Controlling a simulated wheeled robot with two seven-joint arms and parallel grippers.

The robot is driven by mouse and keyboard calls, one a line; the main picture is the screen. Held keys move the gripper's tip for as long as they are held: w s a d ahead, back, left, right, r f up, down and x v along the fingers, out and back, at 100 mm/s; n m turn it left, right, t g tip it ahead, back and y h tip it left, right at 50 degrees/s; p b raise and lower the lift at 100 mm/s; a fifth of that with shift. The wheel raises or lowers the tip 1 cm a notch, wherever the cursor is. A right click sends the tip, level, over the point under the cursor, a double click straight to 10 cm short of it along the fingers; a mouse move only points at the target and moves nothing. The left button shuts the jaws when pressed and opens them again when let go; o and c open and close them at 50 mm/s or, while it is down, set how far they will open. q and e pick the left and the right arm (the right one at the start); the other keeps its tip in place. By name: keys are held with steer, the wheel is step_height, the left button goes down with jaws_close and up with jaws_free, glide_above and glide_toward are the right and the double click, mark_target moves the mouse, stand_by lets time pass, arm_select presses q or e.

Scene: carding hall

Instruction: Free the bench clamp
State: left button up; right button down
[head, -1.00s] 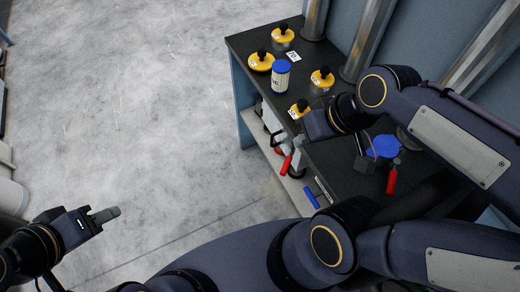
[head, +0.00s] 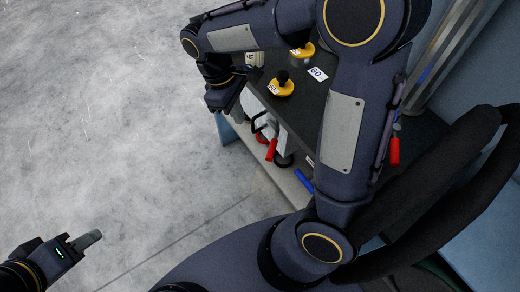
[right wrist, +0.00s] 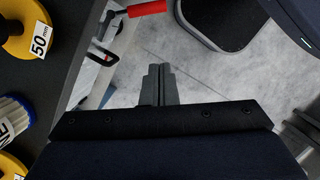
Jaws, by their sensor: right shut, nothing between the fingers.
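A red handle (head: 271,150) hangs at the bench's front edge, beside a black loop and a pale body; it also shows in the right wrist view (right wrist: 147,8). A second red handle (head: 394,150) shows on the right, its fittings mostly hidden by my arm. I cannot tell which is the bench clamp. My right gripper (head: 239,115) is over the bench's front left side, apart from the red handle; its fingers (right wrist: 157,85) are together and empty. My left gripper (head: 87,240) is over the floor at lower left, far from the bench; its finger gap is not visible.
The dark bench (head: 297,115) carries yellow discs with black knobs (head: 281,84) and a number card (head: 317,74). A blue handle (head: 304,181) is below the edge. The left floor is clear.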

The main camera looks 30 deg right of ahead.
arm_select(q)
steer(key=shift+f, duration=0.6)
arm_select(e)
steer(key=shift+w+a+f+n+h, duration=0.25)
steer(key=shift+w+f, duration=0.1)
steer(key=shift+f, duration=0.25)
steer(key=shift+w+a+f+n+h, duration=0.15)
steer(key=shift+w+a+f+h, duration=0.15)
steer(key=shift+f, duration=0.25)
steer(key=shift+d, duration=0.1)
arm_select(q)
steer(key=shift+f+b, duration=0.3)
steer(key=shift+b, duration=0.25)
arm_select(e)
steer(key=s+d+f, duration=0.5)
steer(key=f, duration=0.5)
steer(key=shift+s, duration=0.15)
